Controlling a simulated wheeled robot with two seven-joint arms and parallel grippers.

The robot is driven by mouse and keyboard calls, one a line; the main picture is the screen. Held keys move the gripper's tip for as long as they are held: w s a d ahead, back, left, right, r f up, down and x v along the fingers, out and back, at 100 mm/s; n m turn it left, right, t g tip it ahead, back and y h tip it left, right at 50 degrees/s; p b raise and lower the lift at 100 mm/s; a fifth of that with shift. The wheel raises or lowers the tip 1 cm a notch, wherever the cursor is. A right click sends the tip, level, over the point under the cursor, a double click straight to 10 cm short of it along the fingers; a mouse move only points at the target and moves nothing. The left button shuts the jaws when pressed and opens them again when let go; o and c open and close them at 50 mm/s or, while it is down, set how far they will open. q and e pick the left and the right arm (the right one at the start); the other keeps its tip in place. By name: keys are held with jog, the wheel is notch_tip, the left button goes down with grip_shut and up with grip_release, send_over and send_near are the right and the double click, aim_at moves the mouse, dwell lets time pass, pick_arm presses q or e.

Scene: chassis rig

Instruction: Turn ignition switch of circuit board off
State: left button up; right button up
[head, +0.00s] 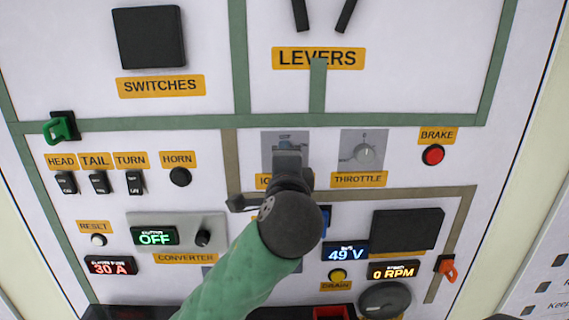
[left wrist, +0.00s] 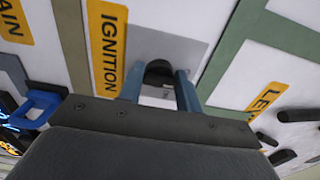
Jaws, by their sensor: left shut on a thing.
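The ignition switch sits on a grey plate (head: 268,150) in the middle of the white circuit board, above a yellow label mostly covered by my left arm. In the left wrist view the yellow IGNITION label (left wrist: 107,48) lies beside the grey plate. My left gripper (head: 287,142) reaches up to this plate. Its two blue-grey fingers (left wrist: 160,92) are shut around a dark rounded knob (left wrist: 158,70), the ignition switch. The knob's pointing direction is hidden by the gripper. My right gripper is in neither view.
The throttle knob (head: 364,155) is just right of the ignition plate, with the red brake button (head: 433,155) beyond it. Head, tail and turn rocker switches (head: 99,182) are at left. A converter display (head: 155,236) reads OFF. A voltage display (head: 346,253) reads 49 V.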

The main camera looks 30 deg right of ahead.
pick_arm(q)
jog(key=shift+f, duration=0.1)
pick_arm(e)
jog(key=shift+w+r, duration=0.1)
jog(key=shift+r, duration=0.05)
pick_arm(q)
jog(key=o, duration=0.9)
jog(key=b+v, duration=0.3)
jog(key=v, duration=0.4)
jog(key=shift+s+a, duration=0.3)
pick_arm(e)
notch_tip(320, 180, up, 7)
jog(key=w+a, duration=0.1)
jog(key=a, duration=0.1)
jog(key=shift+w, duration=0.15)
